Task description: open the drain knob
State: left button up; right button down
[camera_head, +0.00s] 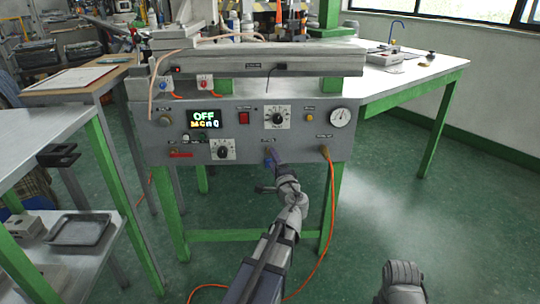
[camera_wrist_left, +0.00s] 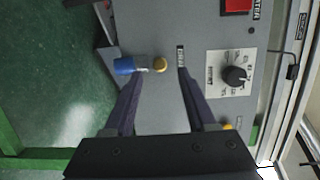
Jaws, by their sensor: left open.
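My right gripper is out of view.
An orange hose (camera_head: 331,200) hangs to the right. A tray shelf stands left; the floor at right is clear.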

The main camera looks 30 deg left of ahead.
pick_arm(q)
jog(key=x, duration=0.4)
jog(key=shift+w+a, duration=0.2)
jog(key=shift+c, duration=0.2)
grip_shut()
